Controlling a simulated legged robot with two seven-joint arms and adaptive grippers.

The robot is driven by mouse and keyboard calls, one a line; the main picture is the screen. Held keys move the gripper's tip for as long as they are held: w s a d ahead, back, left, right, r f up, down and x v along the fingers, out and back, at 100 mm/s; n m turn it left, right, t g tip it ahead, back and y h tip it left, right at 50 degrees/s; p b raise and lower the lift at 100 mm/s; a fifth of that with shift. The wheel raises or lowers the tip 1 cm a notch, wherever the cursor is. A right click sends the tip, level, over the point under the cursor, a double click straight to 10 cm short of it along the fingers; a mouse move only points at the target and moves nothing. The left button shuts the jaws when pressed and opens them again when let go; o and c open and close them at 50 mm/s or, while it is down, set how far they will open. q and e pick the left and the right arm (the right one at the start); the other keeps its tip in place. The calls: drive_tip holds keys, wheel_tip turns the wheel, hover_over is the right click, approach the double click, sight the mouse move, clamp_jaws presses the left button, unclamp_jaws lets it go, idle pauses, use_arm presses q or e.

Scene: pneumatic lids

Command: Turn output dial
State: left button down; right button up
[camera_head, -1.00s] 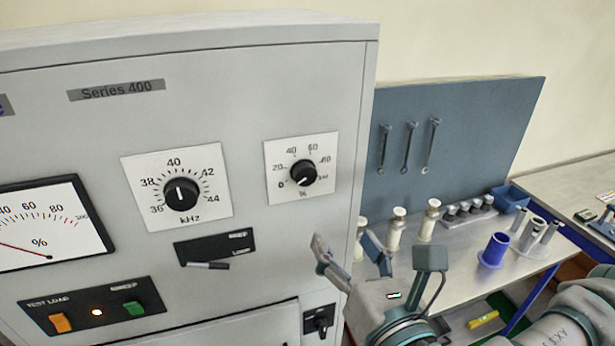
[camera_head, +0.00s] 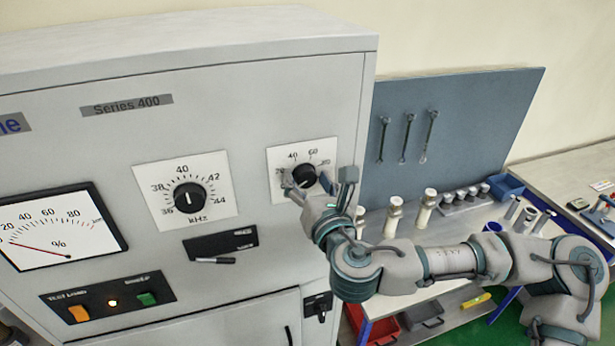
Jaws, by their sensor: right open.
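The output dial (camera_head: 304,175) is a black knob on a white plate marked in % at the upper right of the grey cabinet front. My right gripper (camera_head: 317,187) is at the dial, with its fingers apart. One finger lies at the knob's lower left and the other stands to its right. The fingers and hand cover the lower part of the plate, so the pointer's setting is hard to read. I cannot tell whether a finger touches the knob. My left gripper does not show.
The kHz dial (camera_head: 189,197) is left of the output dial. To the right, a workbench (camera_head: 385,228) holds white bottles and metal parts before a blue tool board (camera_head: 470,110).

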drive_tip(key=shift+c, duration=0.2)
drive_tip(key=c, duration=1.1)
